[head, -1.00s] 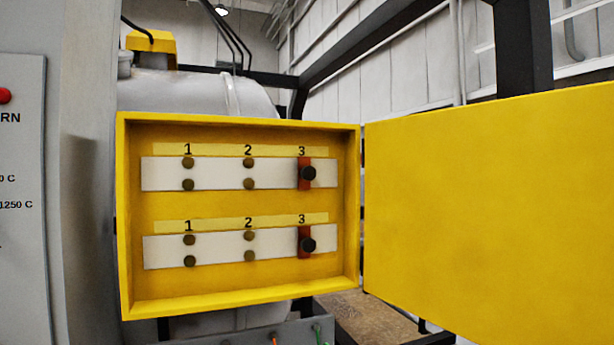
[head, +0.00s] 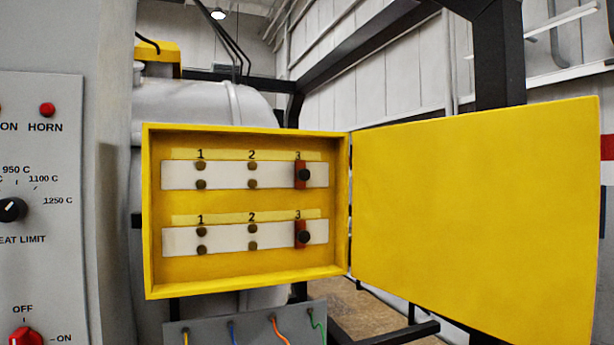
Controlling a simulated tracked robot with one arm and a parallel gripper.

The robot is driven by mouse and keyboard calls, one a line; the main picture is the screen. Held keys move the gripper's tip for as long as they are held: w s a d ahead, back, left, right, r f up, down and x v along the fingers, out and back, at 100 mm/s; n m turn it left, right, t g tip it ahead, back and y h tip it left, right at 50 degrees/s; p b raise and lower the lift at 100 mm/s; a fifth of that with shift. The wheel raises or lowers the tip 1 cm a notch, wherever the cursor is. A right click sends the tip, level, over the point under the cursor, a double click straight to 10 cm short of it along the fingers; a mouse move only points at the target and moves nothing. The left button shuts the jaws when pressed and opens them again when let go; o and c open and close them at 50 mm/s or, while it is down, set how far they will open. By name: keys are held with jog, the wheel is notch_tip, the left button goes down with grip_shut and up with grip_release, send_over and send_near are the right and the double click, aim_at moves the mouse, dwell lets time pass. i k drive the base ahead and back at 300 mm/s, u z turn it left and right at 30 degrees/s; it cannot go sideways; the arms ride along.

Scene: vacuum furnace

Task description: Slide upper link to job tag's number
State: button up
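The upper link (head: 301,174), a red-brown bar with a black knob, sits at position 3 on the upper white strip (head: 226,176) in the head view. The lower link (head: 302,235) also sits at position 3 on the lower white strip (head: 270,237). Brass studs mark positions 1 and 2 on both strips. Both strips are inside an open yellow box (head: 246,284). No job tag is readable in this view. My gripper is not in view.
The yellow box door (head: 470,220) stands open to the right. A grey control panel (head: 40,270) with a black heat-limit knob (head: 12,209) and a red switch (head: 26,337) is at the left. A grey plate (head: 250,325) with coloured wires is below the box.

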aim_at(302, 175)
jog(key=z, duration=0.4)
jog(key=i, duration=0.85)
